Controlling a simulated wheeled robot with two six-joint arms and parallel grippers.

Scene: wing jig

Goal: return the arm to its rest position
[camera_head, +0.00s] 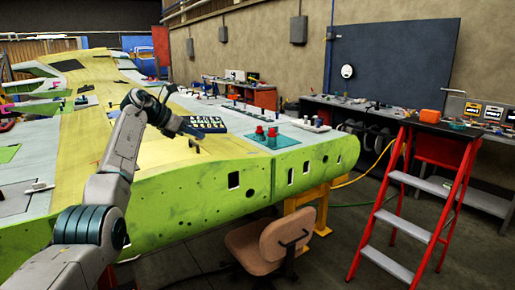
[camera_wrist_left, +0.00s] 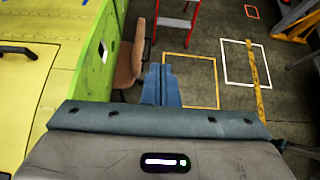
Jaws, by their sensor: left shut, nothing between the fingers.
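My left arm comes in from the left in the head view, and its left gripper (camera_head: 192,131) is above the near edge of the yellow-and-green wing (camera_head: 125,133). In the left wrist view the blue fingers of the left gripper (camera_wrist_left: 161,70) are together, with nothing between them. Behind them are the floor and the brown chair. The wing's green side (camera_wrist_left: 95,75) shows at the left of that view. My right gripper is not in view.
A brown chair (camera_head: 262,247) stands close to the wing's near end. A red stepladder (camera_head: 422,205) stands at the right. A dark tray of small parts (camera_head: 204,124) and red pieces (camera_head: 265,132) lie on the wing. Workbenches line the wall. Floor between chair and ladder is mostly clear.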

